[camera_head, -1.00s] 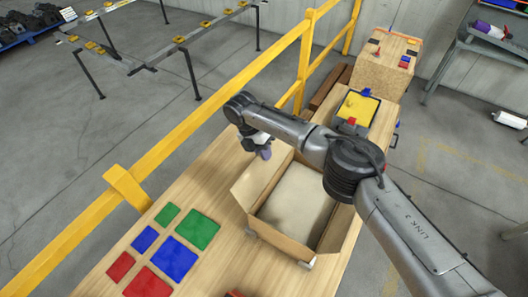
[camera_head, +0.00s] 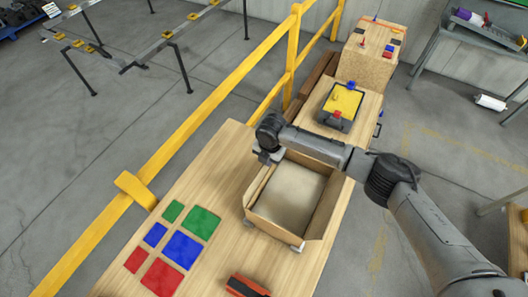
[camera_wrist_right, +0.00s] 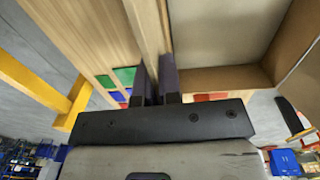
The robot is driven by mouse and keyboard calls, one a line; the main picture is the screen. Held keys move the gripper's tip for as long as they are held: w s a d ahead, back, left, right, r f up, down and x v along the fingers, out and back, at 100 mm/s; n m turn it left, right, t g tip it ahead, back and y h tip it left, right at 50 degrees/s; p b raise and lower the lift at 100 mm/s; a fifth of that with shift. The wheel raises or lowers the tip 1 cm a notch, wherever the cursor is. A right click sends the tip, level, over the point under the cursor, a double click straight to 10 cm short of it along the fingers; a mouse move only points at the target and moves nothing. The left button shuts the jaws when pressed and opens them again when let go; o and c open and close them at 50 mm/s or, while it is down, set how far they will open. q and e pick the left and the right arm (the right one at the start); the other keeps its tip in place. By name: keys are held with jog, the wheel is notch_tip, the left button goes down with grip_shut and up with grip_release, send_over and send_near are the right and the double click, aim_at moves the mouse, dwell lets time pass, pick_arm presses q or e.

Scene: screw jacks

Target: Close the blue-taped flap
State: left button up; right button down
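An open cardboard box (camera_head: 287,192) stands on the wooden table, with a pale beige surface inside. Its left flap (camera_head: 257,188) stands steeply along the left side. No blue tape is visible on the flaps. My right gripper (camera_head: 265,158) is at the back left corner of the box, beside the left flap. In the right wrist view my right gripper's two dark fingers (camera_wrist_right: 158,85) are close together, with the cardboard edge running up to them. Whether they clamp the flap is unclear. My left gripper is not in view.
Red, blue and green squares (camera_head: 182,250) lie on the table left of the box. A red and black object (camera_head: 247,286) is near the front. A yellow-topped case (camera_head: 341,104) stands behind the box. A yellow railing (camera_head: 215,105) runs along the left.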

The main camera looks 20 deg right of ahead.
jog(key=shift+s+d+t+y+p, duration=0.25)
jog(key=shift+s+t+y+p, duration=0.05)
jog(key=shift+t+p, duration=0.1)
dwell(0.3)
jog(key=c, duration=1.3)
grip_release()
notch_tip(320, 180, up, 14)
jog(key=s+d+b, duration=0.1)
jog(key=shift+s+d+f+b, duration=0.2)
jog(key=shift+s+d+b, duration=0.05)
jog(key=shift+s+b, duration=0.15)
jog(key=shift+c, duration=0.2)
